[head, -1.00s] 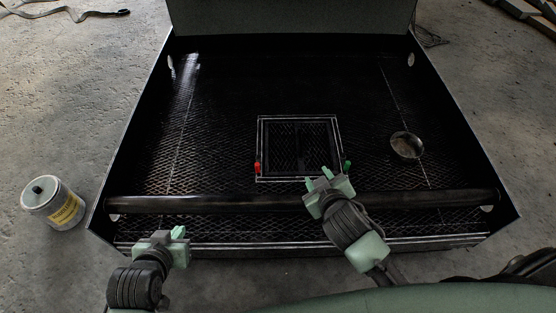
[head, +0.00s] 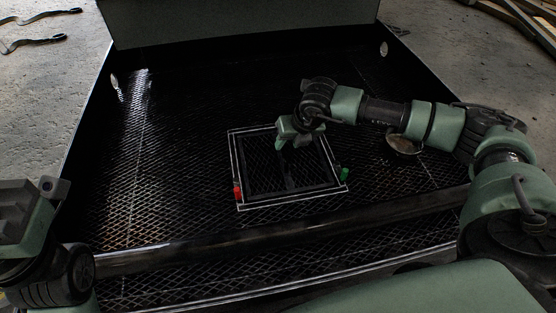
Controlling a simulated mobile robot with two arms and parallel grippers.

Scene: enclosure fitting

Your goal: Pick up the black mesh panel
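The black mesh panel (head: 262,178) is a dark square on the mesh floor of the black enclosure, inside a white square outline (head: 292,200). A darker strip runs down its middle. My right gripper (head: 293,144) is over the panel's far part, pointing down. Its fingertips are dark and small, so I cannot tell whether they are open or touch the panel. My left gripper (head: 40,195) is at the left edge, away from the panel, its fingers not clear.
A red piece (head: 238,193) and a green piece (head: 344,174) sit at the outline's near corners. A dark bar (head: 280,236) crosses the enclosure in front. A round ring or opening (head: 404,145) lies partly behind my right arm. Straps (head: 30,43) lie on the floor at far left.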

